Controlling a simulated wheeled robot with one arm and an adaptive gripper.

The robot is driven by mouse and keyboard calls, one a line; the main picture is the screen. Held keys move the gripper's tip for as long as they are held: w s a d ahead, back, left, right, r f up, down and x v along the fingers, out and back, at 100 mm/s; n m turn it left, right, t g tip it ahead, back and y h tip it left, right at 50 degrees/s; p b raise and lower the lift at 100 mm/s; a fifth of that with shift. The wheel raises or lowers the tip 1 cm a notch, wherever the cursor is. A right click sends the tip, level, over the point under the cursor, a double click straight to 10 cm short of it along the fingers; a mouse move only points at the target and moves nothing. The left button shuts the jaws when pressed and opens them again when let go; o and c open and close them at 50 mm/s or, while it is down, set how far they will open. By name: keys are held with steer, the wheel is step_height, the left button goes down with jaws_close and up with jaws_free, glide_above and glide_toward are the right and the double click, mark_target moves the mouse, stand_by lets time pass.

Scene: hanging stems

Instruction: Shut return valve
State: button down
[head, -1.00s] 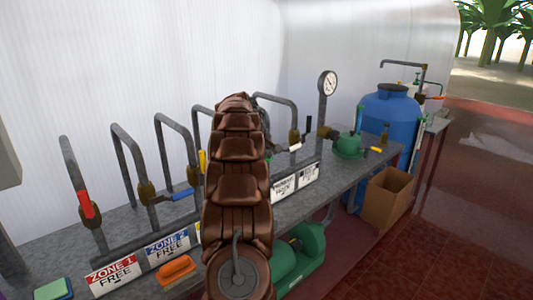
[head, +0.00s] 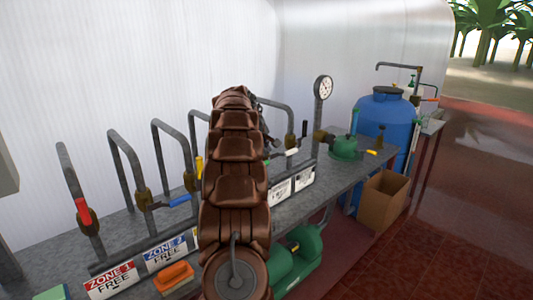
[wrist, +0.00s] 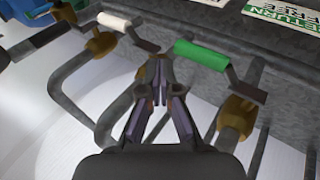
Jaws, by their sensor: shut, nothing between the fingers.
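In the wrist view a lever valve with a green handle (wrist: 202,55) and a brass body (wrist: 235,115) sits right of my gripper (wrist: 160,88). The green-lettered RETURN sign (wrist: 285,14) reads FREE and lies at the top right, nearest this valve. My gripper is shut and empty, its fingertips just left of the green handle's free end. Whether they touch it I cannot tell.
A white-handled valve (wrist: 127,30) stands left of my gripper in the wrist view, with grey pipes between. In the head view, red-handled (head: 83,211) and blue-handled (head: 174,202) valves, a gauge (head: 323,88) and a green pump (head: 345,147) line the bench.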

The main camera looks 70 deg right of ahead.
step_height(320, 180, up, 9)
steer(key=s+b, duration=0.1)
steer(key=shift+s+a+r+b, duration=0.2)
steer(key=shift+s+a+b, duration=0.1)
steer(key=shift+a, duration=0.1)
stand_by(0.5)
stand_by(0.4)
